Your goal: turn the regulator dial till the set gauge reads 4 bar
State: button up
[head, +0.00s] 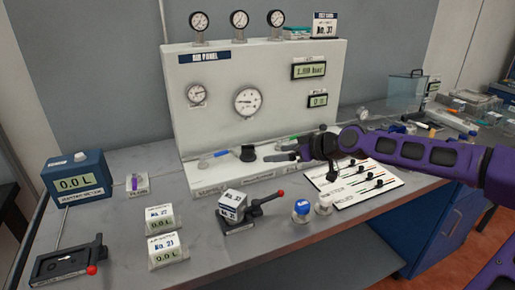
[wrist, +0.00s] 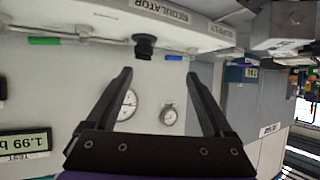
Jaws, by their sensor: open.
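The regulator dial (head: 248,153) is a black knob low on the front of the white air panel (head: 210,137). In the wrist view the dial (wrist: 145,46) shows beside the REGULATOR label. My gripper (head: 275,156) is open and empty, to the right of the dial in the head view. In the wrist view the dial lies beyond the fingertips (wrist: 160,73), apart from them. The panel has a large round gauge (head: 247,101) and a smaller one (head: 196,93); their needles are too small to read surely. A bar display (head: 309,70) shows a value starting with 1.
A blue lever (head: 214,154) and a green lever (head: 287,138) flank the dial. A clamp with a red-tipped handle (head: 255,205) and blue and white knobs (head: 302,207) stand in front.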

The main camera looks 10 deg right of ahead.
jog(key=d+t, duration=0.1)
jog(key=d, duration=0.2)
send_near(250, 149)
jog(key=b+x, duration=0.1)
jog(key=x, duration=0.8)
jog(key=shift+d, duration=0.1)
jog(key=shift+c, duration=0.2)
grip_shut()
